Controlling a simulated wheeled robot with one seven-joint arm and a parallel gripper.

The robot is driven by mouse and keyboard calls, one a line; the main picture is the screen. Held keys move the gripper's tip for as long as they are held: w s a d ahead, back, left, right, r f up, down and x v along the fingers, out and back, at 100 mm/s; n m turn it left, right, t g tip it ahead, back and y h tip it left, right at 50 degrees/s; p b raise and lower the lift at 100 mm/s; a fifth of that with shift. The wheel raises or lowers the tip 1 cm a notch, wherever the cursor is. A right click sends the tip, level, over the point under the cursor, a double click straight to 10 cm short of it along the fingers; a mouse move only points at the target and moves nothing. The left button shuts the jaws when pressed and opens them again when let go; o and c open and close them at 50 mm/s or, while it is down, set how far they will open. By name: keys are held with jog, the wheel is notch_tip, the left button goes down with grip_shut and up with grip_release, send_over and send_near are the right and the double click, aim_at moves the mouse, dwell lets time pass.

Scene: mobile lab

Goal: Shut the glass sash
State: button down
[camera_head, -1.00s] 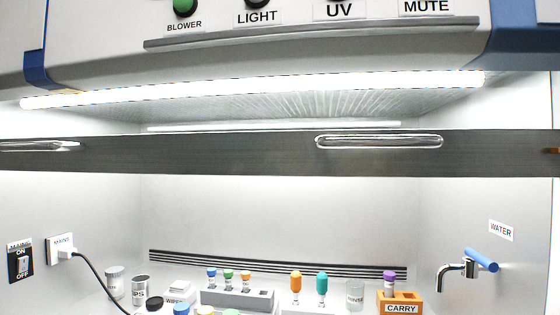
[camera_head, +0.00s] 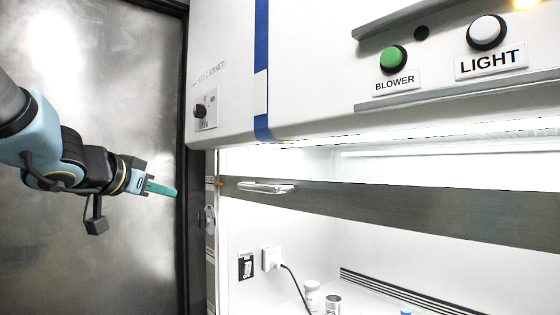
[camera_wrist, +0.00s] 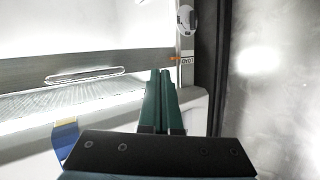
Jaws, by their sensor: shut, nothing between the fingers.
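The glass sash has a wide grey metal bottom rail (camera_head: 400,212) across the cabinet opening, with open space under it. An oval handle (camera_head: 267,187) sits on the rail near its left end. My gripper (camera_head: 174,191) is at the left of the head view, pointing right with green fingers closed together and empty. It is left of the cabinet's side post, apart from the handle. In the wrist view, the green fingers (camera_wrist: 162,75) point at the rail's end near the post, and the handle (camera_wrist: 97,75) lies to their left.
The cabinet's upper housing (camera_head: 310,60) carries a green BLOWER button (camera_head: 393,59) and a white LIGHT button (camera_head: 486,32). A dark metal wall panel (camera_head: 100,240) stands behind my arm. Inside are a plugged black cable (camera_head: 293,283) and small jars (camera_head: 312,295).

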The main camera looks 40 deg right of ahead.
jog(key=s+d+r+m+g+h+p, duration=0.1)
jog(key=s+d+r+m+g, duration=0.35)
jog(key=s, duration=0.35)
jog(key=s+d+r+m+g+h+p, duration=0.1)
jog(key=s+d+r+m+g+h, duration=0.15)
jog(key=s+r, duration=0.4)
jog(key=d+f, duration=0.8)
jog(key=d, duration=0.2)
jog(key=shift+s+g+y, duration=0.2)
jog(key=shift+g+y, duration=0.2)
jog(key=shift+y, duration=0.05)
jog(key=shift+f, duration=0.1)
jog(key=shift+d, duration=0.1)
